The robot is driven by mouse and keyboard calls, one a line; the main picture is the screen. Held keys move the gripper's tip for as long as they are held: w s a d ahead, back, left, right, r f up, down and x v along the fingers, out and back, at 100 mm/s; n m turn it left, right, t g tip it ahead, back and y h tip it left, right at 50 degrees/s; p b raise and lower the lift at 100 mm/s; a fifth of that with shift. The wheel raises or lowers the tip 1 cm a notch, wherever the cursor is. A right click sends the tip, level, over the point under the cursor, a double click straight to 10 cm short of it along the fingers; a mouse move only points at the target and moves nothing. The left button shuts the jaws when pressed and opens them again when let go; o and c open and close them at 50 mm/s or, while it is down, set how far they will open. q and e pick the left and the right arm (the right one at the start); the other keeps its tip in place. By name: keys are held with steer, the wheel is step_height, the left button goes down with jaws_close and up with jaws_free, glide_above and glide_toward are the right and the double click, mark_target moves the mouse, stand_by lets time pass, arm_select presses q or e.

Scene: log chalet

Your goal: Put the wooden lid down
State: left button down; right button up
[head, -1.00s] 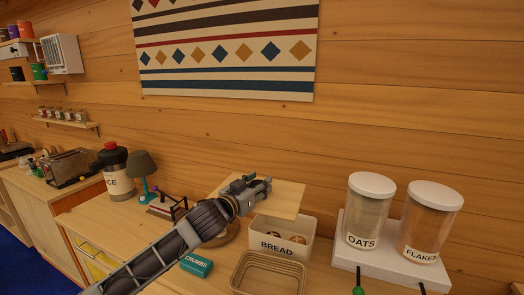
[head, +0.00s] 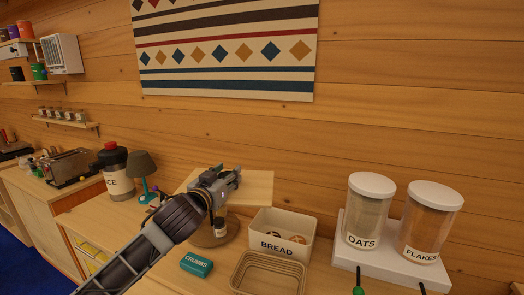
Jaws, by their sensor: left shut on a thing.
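The wooden lid (head: 251,187) is a flat, light wood board. My left gripper (head: 229,177) is shut on it and holds it above the counter, to the left of and behind the bread bin. The white bread bin (head: 275,245), marked BREAD, stands open with some bread inside. The arm and gripper hide part of the lid. My right gripper is not in view.
Below the lid are a round wooden board (head: 206,238) and a small jar (head: 220,228). A teal CRUMBS box (head: 196,264) and an empty basket (head: 268,278) are in front. OATS (head: 366,215) and FLAKES (head: 428,226) canisters stand right, a teal lamp (head: 142,170) left.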

arm_select(q)
steer(key=s+a+f+n+y, duration=0.1)
steer(key=s+a+f, duration=0.2)
steer(key=f, duration=0.7)
steer(key=s+a+f+n+y, duration=0.1)
steer(key=s+a+f, duration=0.3)
steer(key=f, duration=0.6)
steer(key=s+a+f+n+y, duration=0.1)
steer(key=s+a+f+y, duration=0.2)
steer(key=f, duration=0.7)
steer(key=shift+s+a+t, duration=0.35)
steer(key=shift+a+t, duration=0.05)
steer(key=shift+a, duration=0.35)
steer(key=shift+s+f, duration=0.1)
steer(key=shift+s, duration=0.05)
